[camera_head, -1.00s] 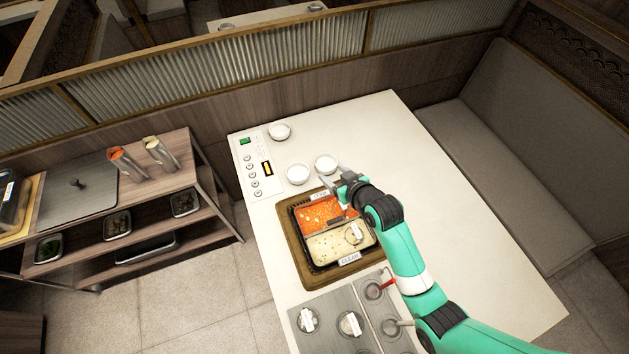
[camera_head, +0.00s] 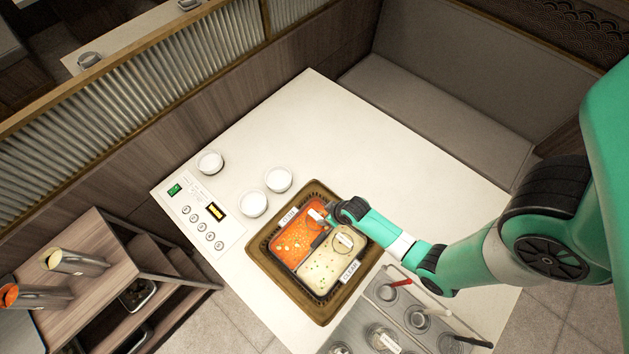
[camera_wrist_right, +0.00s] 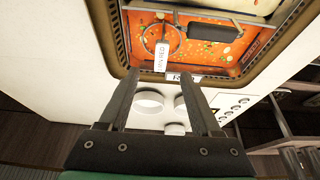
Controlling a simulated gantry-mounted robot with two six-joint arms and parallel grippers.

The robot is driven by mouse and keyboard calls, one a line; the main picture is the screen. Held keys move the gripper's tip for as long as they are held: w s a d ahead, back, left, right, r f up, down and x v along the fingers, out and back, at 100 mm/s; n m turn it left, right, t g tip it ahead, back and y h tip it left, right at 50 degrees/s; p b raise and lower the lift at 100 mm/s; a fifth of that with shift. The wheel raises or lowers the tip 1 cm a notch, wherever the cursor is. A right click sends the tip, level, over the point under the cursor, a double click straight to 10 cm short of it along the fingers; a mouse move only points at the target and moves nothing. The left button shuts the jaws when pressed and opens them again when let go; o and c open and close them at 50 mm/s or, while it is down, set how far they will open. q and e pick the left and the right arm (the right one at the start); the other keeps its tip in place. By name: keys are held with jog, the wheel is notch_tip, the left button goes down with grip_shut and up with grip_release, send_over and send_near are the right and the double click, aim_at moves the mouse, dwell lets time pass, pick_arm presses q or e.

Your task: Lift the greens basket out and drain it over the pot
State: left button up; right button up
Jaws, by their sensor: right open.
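The pot (camera_head: 272,275) sits sunk in the table in a brown rim, split into a red-broth half (camera_head: 290,247) and a pale half (camera_head: 322,280) labelled CLEAR. A round basket ring with a white tag (camera_head: 345,241) sits in the pale half. Another ring (camera_wrist_right: 160,32) with a white tag (camera_wrist_right: 162,57) lies in the red half in the right wrist view. I cannot tell which is the greens basket. My right gripper (camera_wrist_right: 157,88) is open and empty, its fingers pointing towards the pot's edge near that tag. My left gripper is out of view.
White bowls (camera_head: 253,204) stand beyond the pot, near a control panel (camera_head: 205,222). A metal tray of round wells (camera_head: 400,315) with handled utensils lies in front. The table's right side is clear; a wooden shelf unit (camera_head: 95,265) stands at the left.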

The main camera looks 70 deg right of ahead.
aim_at(316, 216)
jog(key=b+x, duration=0.5)
jog(key=x, duration=0.1)
jog(key=shift+w, duration=0.15)
jog(key=b+x, duration=0.3)
jog(key=x, duration=0.2)
jog(key=shift+w+b, duration=0.25)
jog(key=shift+b, duration=0.05)
grip_shut()
